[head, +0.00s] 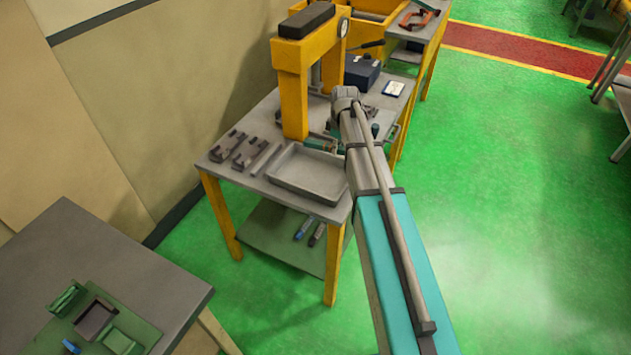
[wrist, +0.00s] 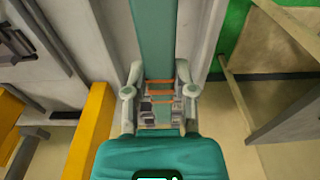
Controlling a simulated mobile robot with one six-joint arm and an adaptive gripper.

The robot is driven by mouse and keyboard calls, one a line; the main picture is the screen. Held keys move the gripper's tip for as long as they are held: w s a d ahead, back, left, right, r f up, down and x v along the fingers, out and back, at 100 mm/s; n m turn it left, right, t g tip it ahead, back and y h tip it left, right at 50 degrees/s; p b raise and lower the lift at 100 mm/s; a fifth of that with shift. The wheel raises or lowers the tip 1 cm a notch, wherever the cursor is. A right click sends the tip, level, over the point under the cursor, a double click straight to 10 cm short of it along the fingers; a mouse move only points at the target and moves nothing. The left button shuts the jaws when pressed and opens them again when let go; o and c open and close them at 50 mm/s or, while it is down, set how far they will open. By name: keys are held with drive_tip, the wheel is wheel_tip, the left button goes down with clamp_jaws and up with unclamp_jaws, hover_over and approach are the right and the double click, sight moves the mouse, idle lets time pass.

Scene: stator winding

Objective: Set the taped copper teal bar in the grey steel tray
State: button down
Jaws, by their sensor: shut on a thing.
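The grey steel tray (head: 306,176) lies at the front of the workbench in the head view, empty, with low raised walls. My arm covers part of its right side. In the wrist view my gripper (wrist: 160,96) is shut on the teal bar (wrist: 155,40), which has copper-coloured bands between the fingers and runs toward the top of the picture. In the head view my gripper is mostly hidden by my arm. Teal pieces show beside the arm just behind the tray; I cannot tell which part is the bar.
A yellow press (head: 293,88) stands behind the tray and also shows at the left in the wrist view (wrist: 92,125). Dark clamps (head: 243,148) lie left of the tray. A blue box (head: 362,72) sits farther back. Another table (head: 95,255) stands at the lower left.

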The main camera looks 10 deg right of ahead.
drive_tip(key=w+d+f+y+b, duration=0.1)
drive_tip(key=w+d+f+b, duration=0.2)
drive_tip(key=w+d, duration=0.4)
drive_tip(key=w+f, duration=0.1)
drive_tip(key=w, duration=0.3)
drive_tip(key=shift+w+d+t, duration=0.25)
drive_tip(key=shift+t, duration=0.05)
drive_tip(key=b, duration=0.9)
hover_over(319, 178)
drive_tip(key=d, duration=0.1)
drive_tip(key=f, duration=0.8)
drive_tip(key=shift+w+f, duration=0.25)
drive_tip(key=shift+s+a+f, duration=0.15)
drive_tip(key=shift+a+f, duration=0.15)
drive_tip(key=shift+a, duration=0.05)
drive_tip(key=shift+f+b, duration=0.1)
drive_tip(key=shift+b, duration=0.2)
